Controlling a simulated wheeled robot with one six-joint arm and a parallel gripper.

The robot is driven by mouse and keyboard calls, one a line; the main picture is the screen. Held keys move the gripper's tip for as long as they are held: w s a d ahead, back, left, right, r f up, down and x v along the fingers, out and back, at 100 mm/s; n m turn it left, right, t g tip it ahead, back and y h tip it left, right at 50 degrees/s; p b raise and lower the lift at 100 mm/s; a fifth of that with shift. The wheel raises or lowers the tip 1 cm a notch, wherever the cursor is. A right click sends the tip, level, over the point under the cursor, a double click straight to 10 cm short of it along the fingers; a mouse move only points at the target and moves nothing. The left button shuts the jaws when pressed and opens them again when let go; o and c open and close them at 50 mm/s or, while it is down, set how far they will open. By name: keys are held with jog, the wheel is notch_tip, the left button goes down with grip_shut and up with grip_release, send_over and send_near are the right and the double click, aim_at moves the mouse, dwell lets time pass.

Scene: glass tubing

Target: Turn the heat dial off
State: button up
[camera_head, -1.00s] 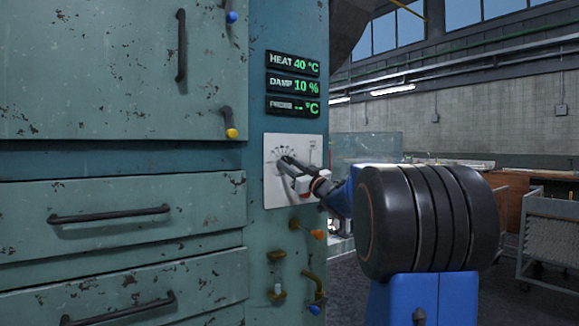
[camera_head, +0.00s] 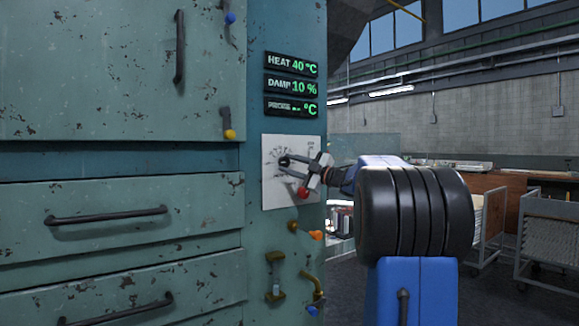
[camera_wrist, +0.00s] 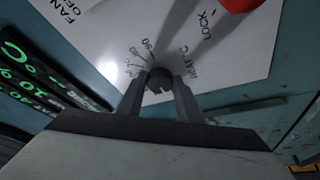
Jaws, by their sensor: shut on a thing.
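The heat dial (camera_wrist: 159,75) is a small dark knob on a white panel (camera_head: 270,198) printed with a scale and the word HEAT. The wrist view shows the dial between the tips of my gripper (camera_wrist: 158,88), with the jaws closed around it. The heat display (camera_head: 292,65) above reads 40 °C. The dial's exact pointer setting cannot be made out.
A red knob (camera_head: 302,191) sits close below my gripper; it also shows in the wrist view (camera_wrist: 240,4). Damp and probe displays are above the panel. An orange-handled valve (camera_head: 315,235) and a brass valve (camera_head: 314,285) stick out below. Carts stand at the right.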

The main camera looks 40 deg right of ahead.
jog(key=shift+n, duration=0.6)
jog(key=o, duration=1)
jog(key=shift+o, duration=0.2)
jog(key=shift+s, duration=0.1)
jog(key=v, duration=1.7)
jog(key=shift+d, duration=0.25)
jog(key=shift+r, duration=0.15)
